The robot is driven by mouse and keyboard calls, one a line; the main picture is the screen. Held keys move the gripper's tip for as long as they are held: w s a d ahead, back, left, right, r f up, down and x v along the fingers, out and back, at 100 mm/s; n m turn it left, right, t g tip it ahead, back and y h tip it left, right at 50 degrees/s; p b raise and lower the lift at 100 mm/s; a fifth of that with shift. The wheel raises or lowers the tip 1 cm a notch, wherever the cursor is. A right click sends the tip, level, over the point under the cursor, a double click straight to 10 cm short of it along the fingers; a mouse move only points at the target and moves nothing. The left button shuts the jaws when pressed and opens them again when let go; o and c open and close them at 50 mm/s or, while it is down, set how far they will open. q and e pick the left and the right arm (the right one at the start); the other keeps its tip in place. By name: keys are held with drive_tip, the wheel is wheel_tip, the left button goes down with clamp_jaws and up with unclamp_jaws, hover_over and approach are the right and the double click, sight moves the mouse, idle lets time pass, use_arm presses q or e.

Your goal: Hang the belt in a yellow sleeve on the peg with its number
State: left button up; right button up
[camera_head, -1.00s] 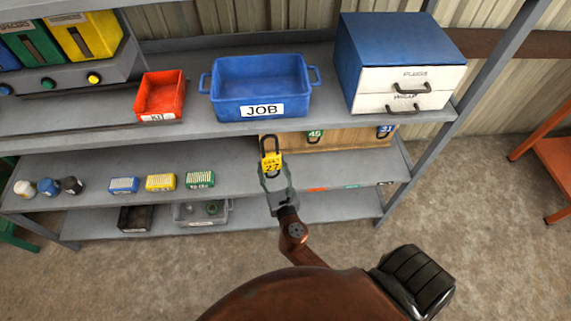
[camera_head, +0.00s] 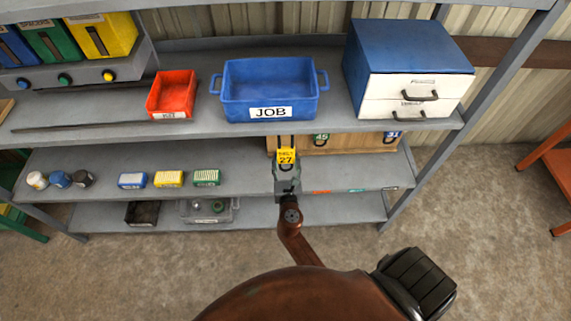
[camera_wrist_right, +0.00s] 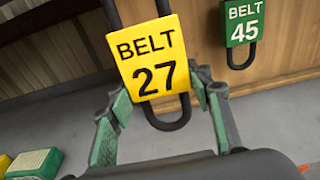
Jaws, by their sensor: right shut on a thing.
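The black belt in a yellow sleeve marked 27 (camera_head: 287,157) is in front of the wooden board (camera_head: 349,141) under the middle shelf. My right gripper (camera_head: 287,176) is shut on it. In the wrist view the sleeve (camera_wrist_right: 150,60) sits between the fingers (camera_wrist_right: 163,92), with the belt's loop showing below it. The upper end of the loop runs out of that view. No peg shows for this belt, and I cannot tell whether the loop touches one. A green-sleeved belt 45 (camera_wrist_right: 243,22) and a blue-sleeved belt 31 (camera_head: 392,135) are at the board further right. My left gripper is out of view.
The blue JOB bin (camera_head: 269,90), the red bin (camera_head: 172,94) and a drawer cabinet (camera_head: 410,70) stand on the shelf above. Small boxes (camera_head: 168,179) and round containers (camera_head: 58,179) are on the lower shelf at left. A shelf upright (camera_head: 428,160) stands at right.

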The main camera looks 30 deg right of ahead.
drive_tip(key=x, duration=0.3)
idle(0.5)
drive_tip(key=shift+w, duration=0.15)
idle(0.5)
drive_tip(key=shift+w, duration=0.1)
drive_tip(key=r+x, duration=0.1)
drive_tip(key=x, duration=0.5)
drive_tip(key=shift+w+d, duration=0.25)
drive_tip(key=shift+w, duration=0.05)
idle(1.0)
drive_tip(key=shift+f+p, duration=0.1)
drive_tip(key=shift+p, duration=0.3)
drive_tip(key=shift+f, duration=0.2)
drive_tip(key=shift+f+b, duration=0.4)
drive_tip(key=shift+f, duration=0.05)
